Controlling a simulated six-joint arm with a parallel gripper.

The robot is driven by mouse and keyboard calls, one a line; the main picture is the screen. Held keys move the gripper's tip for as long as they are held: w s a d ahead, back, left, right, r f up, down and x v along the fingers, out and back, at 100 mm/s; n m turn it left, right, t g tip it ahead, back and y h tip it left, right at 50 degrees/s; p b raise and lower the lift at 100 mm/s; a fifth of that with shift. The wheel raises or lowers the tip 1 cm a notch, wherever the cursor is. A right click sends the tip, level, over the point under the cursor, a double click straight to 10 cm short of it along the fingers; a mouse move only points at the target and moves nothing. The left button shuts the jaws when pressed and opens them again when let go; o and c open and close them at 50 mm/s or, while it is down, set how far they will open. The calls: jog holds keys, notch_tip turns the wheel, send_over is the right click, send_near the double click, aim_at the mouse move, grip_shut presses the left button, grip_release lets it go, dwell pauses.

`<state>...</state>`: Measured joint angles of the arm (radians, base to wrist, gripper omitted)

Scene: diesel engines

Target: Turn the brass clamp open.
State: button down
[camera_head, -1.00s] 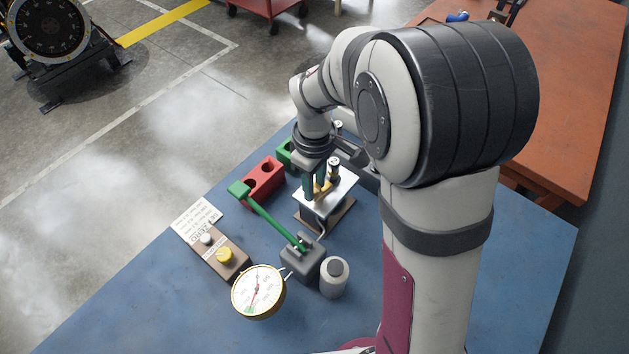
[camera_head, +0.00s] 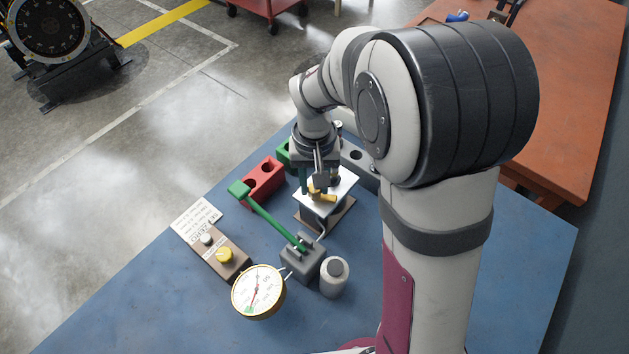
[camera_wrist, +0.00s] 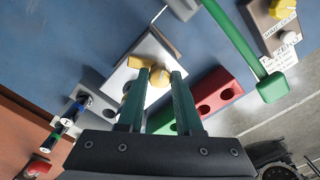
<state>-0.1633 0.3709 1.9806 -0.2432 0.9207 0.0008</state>
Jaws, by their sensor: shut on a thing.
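The brass clamp (camera_head: 324,196) sits on top of a silver plate (camera_head: 340,186) on a small stand, right of the green-handled pump. In the wrist view the brass clamp (camera_wrist: 159,77) lies between the fingertips of my gripper (camera_wrist: 158,76), with a yellowish arm of it reaching up and left over the silver plate (camera_wrist: 118,82). My gripper (camera_head: 317,190) points down at the clamp and is shut on it. The fingers partly hide the clamp in the head view.
A red block with holes (camera_head: 262,181) and a green lever (camera_head: 268,218) stand left of the plate. A dial gauge (camera_head: 258,292), a grey cylinder (camera_head: 335,278) and a panel with a yellow knob (camera_head: 225,255) are in front. A grey holed block (camera_head: 358,163) is behind.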

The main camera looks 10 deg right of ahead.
jog(key=m, duration=0.5)
jog(key=shift+m, duration=0.3)
dwell(0.4)
jog(key=c, duration=0.6)
grip_release()
notch_tip(320, 180, up, 16)
jog(key=shift+f, duration=0.1)
